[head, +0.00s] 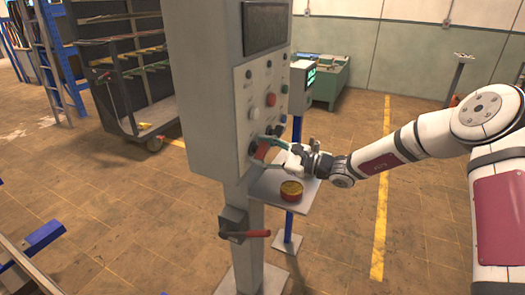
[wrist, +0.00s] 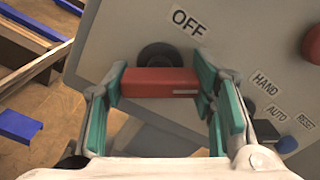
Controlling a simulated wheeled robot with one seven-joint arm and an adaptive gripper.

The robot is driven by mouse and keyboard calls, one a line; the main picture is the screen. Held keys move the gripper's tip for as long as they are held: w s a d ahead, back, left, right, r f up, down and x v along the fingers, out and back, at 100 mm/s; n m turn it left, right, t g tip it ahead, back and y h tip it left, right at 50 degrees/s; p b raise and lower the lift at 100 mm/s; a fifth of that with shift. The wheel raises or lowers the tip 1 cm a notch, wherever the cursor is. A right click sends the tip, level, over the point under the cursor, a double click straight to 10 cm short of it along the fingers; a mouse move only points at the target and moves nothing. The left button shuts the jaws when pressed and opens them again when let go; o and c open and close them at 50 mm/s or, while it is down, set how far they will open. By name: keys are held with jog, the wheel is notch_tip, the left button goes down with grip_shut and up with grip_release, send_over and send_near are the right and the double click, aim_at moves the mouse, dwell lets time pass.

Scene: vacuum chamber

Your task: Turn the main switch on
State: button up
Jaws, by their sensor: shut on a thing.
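The main switch is a red handle (wrist: 160,82) on a round black base (wrist: 158,56), low on the grey panel face. In the wrist view it lies level across the picture, just below the OFF label (wrist: 189,22). My gripper (wrist: 162,90) has its teal-padded fingers on both ends of the red handle and is shut on it. In the head view, my gripper (head: 268,148) reaches the panel from the right, and the red handle (head: 262,151) shows partly between the fingers.
The control cabinet (head: 205,90) stands on a post, with several knobs and buttons above the switch. A red-handled lever (head: 252,234) sits on the post. Open floor lies right.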

jog(key=m, duration=0.6)
jog(key=shift+m, duration=0.4)
dwell(0.3)
jog(key=o, duration=1.2)
jog(key=shift+c, duration=0.2)
jog(key=v, duration=1.2)
